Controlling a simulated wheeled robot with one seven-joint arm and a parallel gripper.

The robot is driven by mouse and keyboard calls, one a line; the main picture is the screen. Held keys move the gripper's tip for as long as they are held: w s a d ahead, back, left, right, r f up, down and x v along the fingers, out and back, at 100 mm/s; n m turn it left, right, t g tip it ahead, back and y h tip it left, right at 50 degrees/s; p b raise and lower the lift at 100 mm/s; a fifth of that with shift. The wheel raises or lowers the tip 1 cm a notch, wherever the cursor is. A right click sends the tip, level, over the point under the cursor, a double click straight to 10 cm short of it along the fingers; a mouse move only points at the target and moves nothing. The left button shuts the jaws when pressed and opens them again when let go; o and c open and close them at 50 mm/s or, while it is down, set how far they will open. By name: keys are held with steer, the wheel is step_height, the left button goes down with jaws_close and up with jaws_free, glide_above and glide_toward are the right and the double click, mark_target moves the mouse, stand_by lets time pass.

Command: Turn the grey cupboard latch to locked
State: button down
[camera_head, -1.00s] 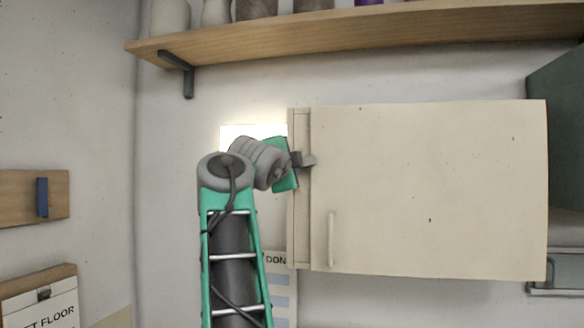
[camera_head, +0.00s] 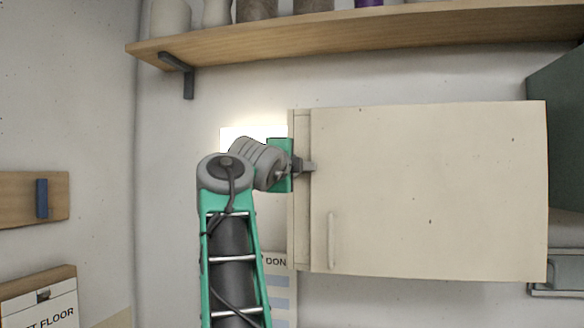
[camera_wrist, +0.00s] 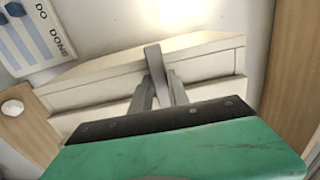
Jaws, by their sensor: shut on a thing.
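The cream cupboard (camera_head: 430,190) hangs on the wall, its door closed. Its grey latch (camera_head: 308,166) is on the left edge of the front, above the door handle, and sticks out roughly level to the right. My gripper (camera_head: 298,165) reaches in from the left and is shut on the latch, hiding part of it. In the wrist view the latch (camera_wrist: 154,58) is a grey bar standing between the two fingers of my gripper (camera_wrist: 160,88). Its lower part is hidden by the fingers and the gripper body.
A wooden shelf (camera_head: 350,38) with pots runs above the cupboard. A pale vertical handle (camera_head: 331,240) is lower on the door. A chart (camera_head: 280,290) hangs below left. A dark green cabinet (camera_head: 558,135) stands at the right.

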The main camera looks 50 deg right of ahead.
steer(key=c, duration=1.3)
jaws_free()
steer(key=shift+o, duration=0.2)
steer(key=b+v, duration=0.2)
steer(key=v, duration=0.6)
steer(key=shift+d, duration=0.15)
